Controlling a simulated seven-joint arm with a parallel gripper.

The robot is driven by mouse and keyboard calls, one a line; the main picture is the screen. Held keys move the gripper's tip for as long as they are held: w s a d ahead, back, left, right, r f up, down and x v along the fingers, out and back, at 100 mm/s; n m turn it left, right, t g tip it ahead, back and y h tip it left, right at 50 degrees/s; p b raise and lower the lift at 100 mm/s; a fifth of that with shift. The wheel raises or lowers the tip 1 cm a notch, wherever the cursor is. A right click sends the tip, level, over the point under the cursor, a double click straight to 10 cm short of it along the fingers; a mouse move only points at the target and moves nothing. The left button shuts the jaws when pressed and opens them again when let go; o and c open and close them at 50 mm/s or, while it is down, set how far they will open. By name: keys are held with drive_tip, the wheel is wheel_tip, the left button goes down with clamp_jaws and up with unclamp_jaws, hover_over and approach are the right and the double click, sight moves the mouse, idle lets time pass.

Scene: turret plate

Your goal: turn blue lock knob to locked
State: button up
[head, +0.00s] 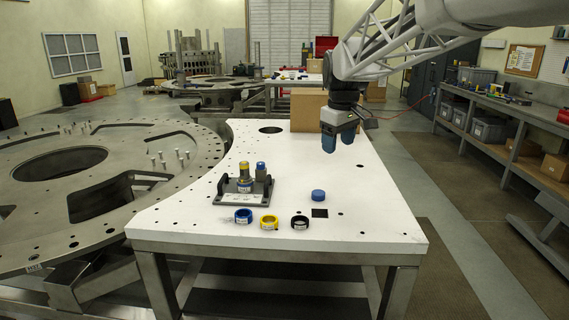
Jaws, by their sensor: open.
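A grey metal bracket (228,190) stands on the white table (370,215). It carries two upright posts, one with a yellow top (244,166) and one with a blue top (261,167). A separate round blue knob-like cap (318,195) lies on the table to the right of the bracket. I cannot tell which blue piece is the lock knob, nor read any lock marking. My gripper (338,146) has blue fingertips pointing down. It is open and empty above the table, behind and right of the bracket, touching nothing.
A blue ring (243,215), a yellow ring (268,222) and a black ring (299,222) lie near the front edge. A cardboard box (308,112) stands at the table's back. A large metal turret plate (190,160) adjoins on the left. The table's right side is mostly clear.

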drive_tip(key=w+a+n, duration=0.3)
drive_tip(key=w+a, duration=0.3)
drive_tip(key=w, duration=0.6)
drive_tip(key=n+g, duration=0.1)
drive_tip(key=n, duration=0.7)
approach(260, 163)
drive_tip(key=shift+s+d+f, duration=0.1)
drive_tip(key=shift+d+f, duration=0.3)
drive_tip(key=shift+f, duration=0.1)
drive_tip(key=shift+w+a+f, duration=0.35)
drive_tip(key=shift+a+f, duration=0.05)
drive_tip(key=shift+a, duration=0.05)
drive_tip(key=shift+f, duration=0.1)
drive_tip(key=shift+f, duration=3.8)
drive_tip(key=c, duration=0.9)
